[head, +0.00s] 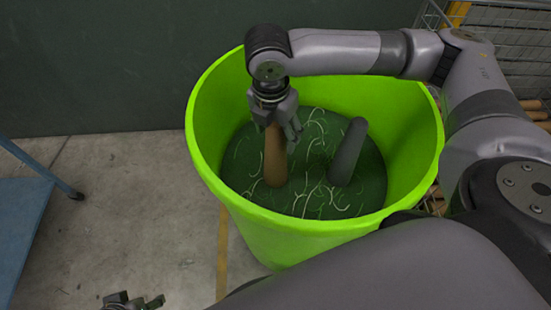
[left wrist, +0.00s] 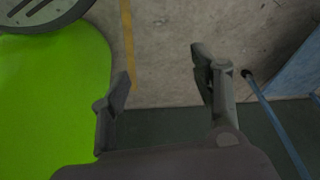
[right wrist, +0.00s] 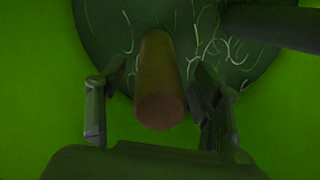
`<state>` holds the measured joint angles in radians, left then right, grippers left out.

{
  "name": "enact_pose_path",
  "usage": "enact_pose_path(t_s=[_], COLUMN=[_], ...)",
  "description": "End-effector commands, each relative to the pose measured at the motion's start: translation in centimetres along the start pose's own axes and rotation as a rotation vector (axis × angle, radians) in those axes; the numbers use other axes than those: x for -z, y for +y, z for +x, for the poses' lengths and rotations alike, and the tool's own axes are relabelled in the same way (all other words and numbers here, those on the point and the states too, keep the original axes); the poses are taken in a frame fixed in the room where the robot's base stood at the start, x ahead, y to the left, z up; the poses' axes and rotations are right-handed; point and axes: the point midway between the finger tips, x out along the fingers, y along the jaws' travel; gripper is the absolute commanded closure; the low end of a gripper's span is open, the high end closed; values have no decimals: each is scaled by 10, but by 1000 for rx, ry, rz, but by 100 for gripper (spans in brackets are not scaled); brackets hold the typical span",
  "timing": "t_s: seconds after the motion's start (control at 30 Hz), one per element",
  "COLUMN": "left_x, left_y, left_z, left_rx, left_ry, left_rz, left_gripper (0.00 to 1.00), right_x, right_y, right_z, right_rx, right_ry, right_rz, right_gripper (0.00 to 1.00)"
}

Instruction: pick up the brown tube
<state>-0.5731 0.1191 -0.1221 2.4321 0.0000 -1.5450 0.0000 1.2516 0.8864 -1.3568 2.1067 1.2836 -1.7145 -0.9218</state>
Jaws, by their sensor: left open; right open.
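The brown tube (head: 274,160) stands upright, slightly tilted, inside a bright green tub (head: 310,235). My right gripper (head: 279,124) is over the tub, at the tube's upper end. In the right wrist view the brown tube (right wrist: 160,90) comes up between the two open fingers of the right gripper (right wrist: 158,105), with a gap on each side. Its round end faces the camera. My left gripper (head: 134,303) is low at the bottom edge of the head view, outside the tub. In the left wrist view the left gripper (left wrist: 165,85) is open and empty.
A dark grey tube (head: 348,152) leans in the tub, right of the brown one. The tub's floor is dark green with pale curved strands. A blue cart (head: 25,215) stands at left and a wire cage (head: 510,60) at back right. The floor between cart and tub is clear.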

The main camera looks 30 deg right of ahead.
Motion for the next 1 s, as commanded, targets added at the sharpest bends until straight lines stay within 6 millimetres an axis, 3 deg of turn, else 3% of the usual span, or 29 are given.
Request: enact_pose_path(t_s=[0.37,1.0], left_x=[0,0], left_y=[0,0], left_z=[-9,-8], left_rx=[1,1], left_ry=[3,3], left_rz=[0,-1], left_gripper=[43,43], right_x=[0,0], right_y=[0,0], right_z=[6,6], right_rx=[1,0], right_ry=[0,0], right_rz=[0,0], right_gripper=[41,84])
